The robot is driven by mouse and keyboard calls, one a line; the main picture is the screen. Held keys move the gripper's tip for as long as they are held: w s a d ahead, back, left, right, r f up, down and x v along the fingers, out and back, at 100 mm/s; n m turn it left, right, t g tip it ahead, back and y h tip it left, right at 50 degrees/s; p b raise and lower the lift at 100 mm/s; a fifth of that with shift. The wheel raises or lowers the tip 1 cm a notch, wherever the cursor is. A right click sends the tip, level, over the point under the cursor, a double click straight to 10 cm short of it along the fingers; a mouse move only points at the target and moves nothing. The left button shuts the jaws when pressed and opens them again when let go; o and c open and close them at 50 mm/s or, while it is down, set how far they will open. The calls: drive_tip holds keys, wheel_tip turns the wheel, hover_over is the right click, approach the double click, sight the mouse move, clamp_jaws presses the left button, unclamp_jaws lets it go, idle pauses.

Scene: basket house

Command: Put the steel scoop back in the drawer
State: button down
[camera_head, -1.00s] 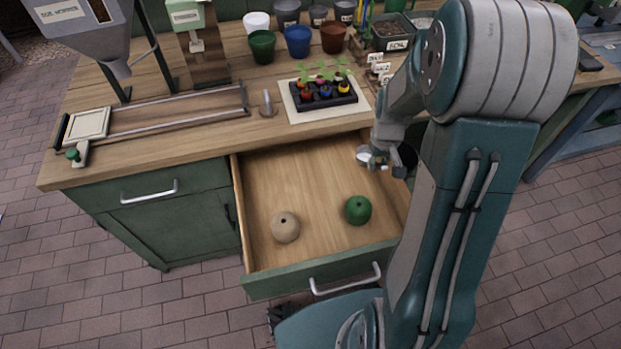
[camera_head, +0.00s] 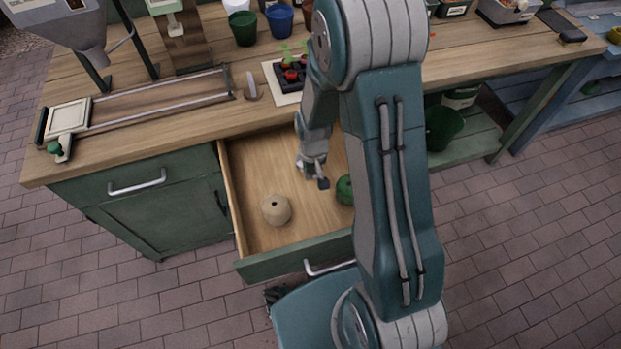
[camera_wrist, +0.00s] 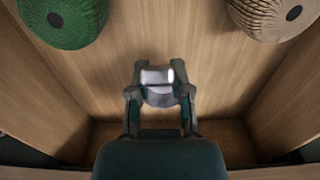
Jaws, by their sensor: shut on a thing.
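My gripper (camera_head: 314,172) is inside the outline of the open drawer (camera_head: 246,258), over its wooden floor. In the wrist view my gripper (camera_wrist: 160,97) is shut on a shiny metal piece, which I take to be the steel scoop (camera_wrist: 157,76). Only a small bright curved part of it shows between the fingertips. In the head view the scoop cannot be made out clearly. The gap between the scoop and the drawer floor is hard to tell.
A beige twine ball (camera_head: 276,210) and a green twine ball (camera_head: 344,190), partly behind my arm, lie in the drawer. The bench top (camera_head: 190,122) above holds a sliding-rail board, a small upright metal tool (camera_head: 251,90) and a seedling tray (camera_head: 288,76). Bare drawer floor lies between the balls.

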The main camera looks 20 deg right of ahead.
drive_tip(key=shift+a+f, duration=0.15)
drive_tip(key=shift+f, duration=0.8)
drive_tip(key=shift+a+f, duration=0.1)
drive_tip(key=shift+f, duration=0.8)
drive_tip(key=c, duration=0.5)
unclamp_jaws()
drive_tip(key=shift+f, duration=0.1)
drive_tip(key=shift+c, duration=0.2)
wheel_tip(320, 180, up, 12)
drive_tip(key=shift+r, duration=0.15)
drive_tip(key=s+r+t, duration=0.1)
drive_tip(key=s+r, duration=0.2)
drive_tip(key=r, duration=0.4)
drive_tip(key=s+r+t, duration=0.2)
drive_tip(key=r, duration=0.5)
drive_tip(key=s+r+t, duration=0.2)
drive_tip(key=s+r, duration=0.7)
drive_tip(key=s, duration=0.2)
drive_tip(key=shift+s+r+t, duration=0.3)
drive_tip(key=shift+s+r, duration=0.05)
drive_tip(key=shift+s, duration=0.05)
